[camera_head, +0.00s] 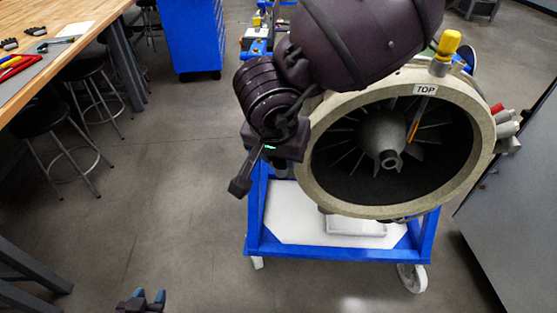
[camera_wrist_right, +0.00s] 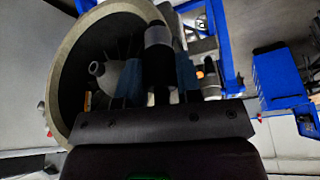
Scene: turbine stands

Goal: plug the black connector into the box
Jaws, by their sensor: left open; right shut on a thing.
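My right gripper (camera_wrist_right: 158,82) is shut on the black connector (camera_wrist_right: 158,88), which stands upright between its two blue fingers in the right wrist view. The connector has a grey band near its top. In the head view my right arm covers the left edge of the turbine, and the connector and fingertips cannot be made out. Just right of the fingers in the wrist view is a small unit with an orange light (camera_wrist_right: 200,73); I cannot tell if it is the box. My left gripper (camera_head: 149,296) is open and empty at the bottom edge of the head view.
The turbine (camera_head: 483,148), marked TOP, sits on a blue wheeled stand (camera_head: 335,252). A wooden workbench (camera_head: 75,20) with tools and stools (camera_head: 45,118) is at the left. A blue cabinet (camera_head: 190,40) stands behind. A grey panel (camera_head: 515,200) is at the right.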

